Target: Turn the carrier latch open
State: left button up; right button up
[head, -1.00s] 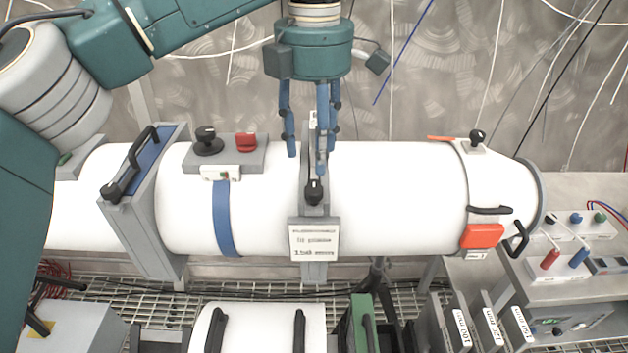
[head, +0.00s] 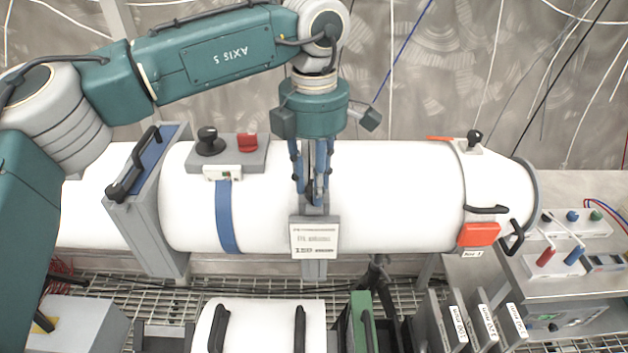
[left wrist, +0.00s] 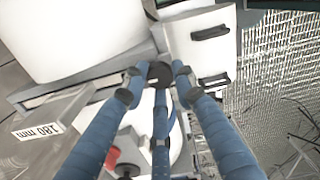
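The carrier latch appears to be the black knob (head: 310,188) on the grey band around the middle of the white tube (head: 400,195). In the head view it is mostly hidden by my left gripper (head: 311,190). In the left wrist view the round black knob end (left wrist: 160,72) shows between the blue fingertips of my left gripper (left wrist: 158,82). The fingers point down around the knob, close on both sides. I cannot tell whether they touch it. A white label plate (head: 314,238) sits in front of the latch. My right gripper is not in view.
A grey box with a black knob (head: 208,142) and red switch (head: 247,142) sits on the tube left of the latch. A grey frame with a black handle (head: 133,165) stands farther left. An orange block (head: 478,234) is at the right end. The right bench (head: 580,185) holds instruments.

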pick_arm(q)
jog(key=shift+c, duration=0.9)
jog(key=shift+f+n+b, duration=0.1)
jog(key=shift+n+b, duration=0.9)
jog(key=shift+n, duration=0.1)
jog(key=n+b, duration=0.3)
jog(key=n, duration=0.2)
jog(key=n+b, duration=0.2)
jog(key=n, duration=0.3)
jog(key=shift+n, duration=0.4)
jog(key=n+b, duration=0.2)
jog(key=n, duration=0.2)
jog(key=shift+n, duration=0.4)
